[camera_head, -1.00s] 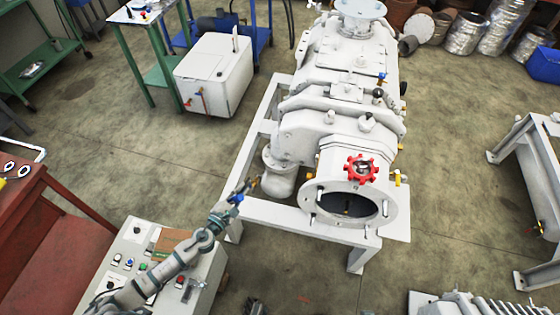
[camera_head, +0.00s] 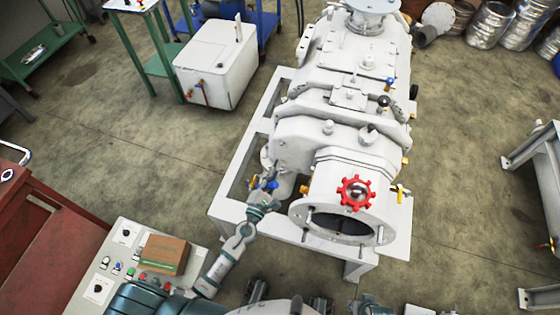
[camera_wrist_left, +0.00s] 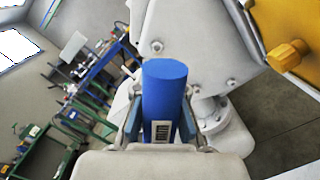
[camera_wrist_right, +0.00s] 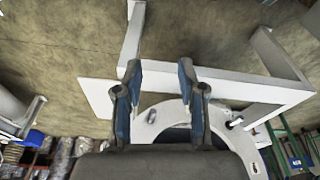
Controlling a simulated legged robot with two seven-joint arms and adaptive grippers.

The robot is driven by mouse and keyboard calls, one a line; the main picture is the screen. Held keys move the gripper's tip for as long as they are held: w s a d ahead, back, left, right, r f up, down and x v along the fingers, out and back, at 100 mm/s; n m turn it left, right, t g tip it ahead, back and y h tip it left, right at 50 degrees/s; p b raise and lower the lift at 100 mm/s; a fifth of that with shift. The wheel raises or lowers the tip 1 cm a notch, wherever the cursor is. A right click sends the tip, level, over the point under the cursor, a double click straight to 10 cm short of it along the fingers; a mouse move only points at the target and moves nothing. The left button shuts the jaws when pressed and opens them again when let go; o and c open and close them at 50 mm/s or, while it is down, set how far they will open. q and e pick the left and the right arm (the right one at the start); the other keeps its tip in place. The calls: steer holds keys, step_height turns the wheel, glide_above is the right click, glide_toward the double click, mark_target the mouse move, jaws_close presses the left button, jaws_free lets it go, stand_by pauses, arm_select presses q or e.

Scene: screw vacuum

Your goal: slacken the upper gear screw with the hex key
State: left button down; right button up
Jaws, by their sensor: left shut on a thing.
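My left gripper (camera_head: 263,190) is at the left side of the white vacuum pump (camera_head: 322,150), near its front end. It is shut on a blue cylindrical handle (camera_wrist_left: 164,95) with a barcode label, apparently the hex key's. The handle stands up between the fingers in the left wrist view; any key shaft is hidden. A yellow plug (camera_wrist_left: 289,54) shows at the right of that view, apart from the handle. I cannot tell which fitting is the upper gear screw. My right gripper (camera_wrist_right: 160,80) is open and empty, with the pump's round flange beyond it.
A red handwheel (camera_head: 356,193) sits on the pump's front end, above the open flange (camera_head: 345,222). A white frame (camera_head: 236,178) carries the pump. A control box (camera_head: 105,266) with a cardboard box (camera_head: 164,254) on it stands at lower left.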

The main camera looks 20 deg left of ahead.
mark_target(276, 162)
arm_select(q)
steer(key=shift+w+a, duration=0.3)
steer(key=shift+a, duration=0.1)
steer(key=shift+d, duration=0.15)
steer(key=shift+w+p, duration=0.3)
steer(key=shift+w, duration=2.35)
steer(key=shift+w+d, duration=0.1)
arm_select(e)
steer(key=shift+w+a+f, duration=0.3)
steer(key=shift+w+f, duration=0.4)
steer(key=shift+f, duration=0.15)
